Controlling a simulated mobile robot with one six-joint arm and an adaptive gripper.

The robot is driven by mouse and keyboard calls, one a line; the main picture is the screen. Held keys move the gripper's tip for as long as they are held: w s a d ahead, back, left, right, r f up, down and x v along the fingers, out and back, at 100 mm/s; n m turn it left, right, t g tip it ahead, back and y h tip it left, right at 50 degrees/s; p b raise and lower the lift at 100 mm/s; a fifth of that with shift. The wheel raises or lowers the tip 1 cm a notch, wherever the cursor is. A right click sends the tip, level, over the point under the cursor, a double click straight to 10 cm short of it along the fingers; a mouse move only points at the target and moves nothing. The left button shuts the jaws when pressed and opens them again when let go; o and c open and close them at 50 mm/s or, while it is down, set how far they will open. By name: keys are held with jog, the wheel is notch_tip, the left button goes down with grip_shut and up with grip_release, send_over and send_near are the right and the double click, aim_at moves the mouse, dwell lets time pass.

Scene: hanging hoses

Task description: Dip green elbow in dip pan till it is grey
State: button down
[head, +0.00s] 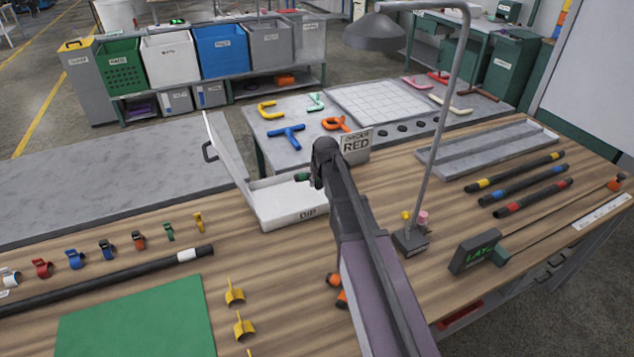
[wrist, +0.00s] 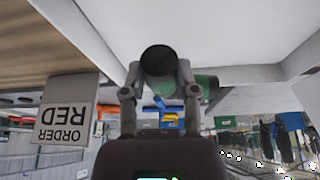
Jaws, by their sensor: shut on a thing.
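My gripper (head: 325,160) is shut on the green elbow (head: 302,177), over the right side of the white dip pan (head: 290,216) labelled DIP. In the head view only a small dark green end of the elbow shows left of my gripper. In the wrist view the elbow (wrist: 207,88) is between the two fingers of my gripper (wrist: 158,92). It has a dark round open end and a green part at the right. The white pan (wrist: 235,35) fills the upper part there. I cannot tell whether the elbow touches the pan's contents.
An ORDER RED sign (head: 356,146) stands just right of my gripper; it also shows in the wrist view (wrist: 64,122). A lamp post (head: 440,130) rises to the right. A grey tray (head: 485,150) and striped hoses lie farther right. A green mat (head: 140,322) lies front left.

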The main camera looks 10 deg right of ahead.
aim_at(319, 188)
jog(key=shift+f+b, duration=1.65)
jog(key=shift+f, duration=0.25)
jog(key=shift+a, duration=0.1)
jog(key=shift+s+a, duration=0.3)
jog(key=shift+a, duration=1.3)
jog(key=shift+s+a, duration=0.35)
jog(key=shift+a, duration=1.3)
jog(key=shift+s+a, duration=0.3)
jog(key=shift+a, duration=1.3)
jog(key=shift+d, duration=0.2)
jog(key=shift+w+d, duration=0.35)
jog(key=shift+d, duration=1.25)
jog(key=shift+w+d, duration=0.3)
jog(key=shift+d, duration=1.25)
jog(key=shift+w+d, duration=0.35)
jog(key=shift+d, duration=1.25)
